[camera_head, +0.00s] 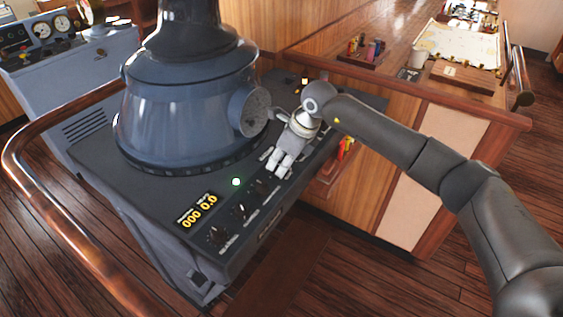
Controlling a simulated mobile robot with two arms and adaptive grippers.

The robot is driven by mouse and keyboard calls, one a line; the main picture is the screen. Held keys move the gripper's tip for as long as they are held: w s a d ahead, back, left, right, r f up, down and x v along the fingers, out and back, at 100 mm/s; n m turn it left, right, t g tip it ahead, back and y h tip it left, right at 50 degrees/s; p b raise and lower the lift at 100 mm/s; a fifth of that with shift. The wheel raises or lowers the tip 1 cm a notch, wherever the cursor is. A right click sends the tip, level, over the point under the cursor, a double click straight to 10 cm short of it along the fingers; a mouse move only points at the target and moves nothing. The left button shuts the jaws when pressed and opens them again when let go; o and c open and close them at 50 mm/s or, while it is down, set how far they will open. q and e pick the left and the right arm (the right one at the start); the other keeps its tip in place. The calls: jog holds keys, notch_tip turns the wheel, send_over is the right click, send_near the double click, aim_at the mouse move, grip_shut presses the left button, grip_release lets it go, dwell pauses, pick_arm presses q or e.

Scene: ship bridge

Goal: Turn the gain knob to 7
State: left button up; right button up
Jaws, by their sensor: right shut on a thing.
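My right gripper (277,168) reaches down from the right onto the control strip of the dark grey console (120,188). It is shut on a knob there, which its fingers mostly hide. I cannot read which knob it is or its setting. More dark knobs sit nearer the front on the same strip, one at the near end (217,235) and one beside it (241,210). Their white labels are too small to read. My left gripper is out of view.
A large blue-grey domed housing (185,120) stands on the console, close to my right gripper. A wooden rail (70,115) curves around the left side. A wooden counter (410,90) with a chart (455,45) lies behind my right arm. The front floor is clear.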

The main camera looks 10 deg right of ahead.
jog(key=m+b, duration=0.1)
jog(key=m+t+b, duration=0.1)
jog(key=m, duration=0.1)
jog(key=shift+a+f+h+b, duration=0.1)
jog(key=shift+f+h+b, duration=0.1)
jog(key=shift+h+b, duration=0.15)
jog(key=m+h+b, duration=0.1)
jog(key=m+b, duration=0.3)
jog(key=m+h+b, duration=0.2)
jog(key=m+b, duration=0.1)
jog(key=m, duration=0.1)
jog(key=shift+a+t+b, duration=0.2)
jog(key=shift+t+b, duration=0.15)
jog(key=shift+t, duration=0.05)
jog(key=m+h+b, duration=0.1)
jog(key=m, duration=0.1)
jog(key=m+h+b, duration=0.1)
jog(key=m+b, duration=0.1)
jog(key=m, duration=0.1)
jog(key=shift+r+g, duration=0.1)
jog(key=shift+g, duration=0.2)
jog(key=shift+a+r+m+g+h+b, duration=0.1)
jog(key=shift+m+g+h+b, duration=0.35)
jog(key=shift+m, duration=0.7)
jog(key=shift+r+m+g+h+b, duration=0.15)
jog(key=shift+m+b, duration=0.45)
jog(key=shift+m, duration=0.55)
jog(key=shift+f, duration=0.1)
jog(key=o, duration=1)
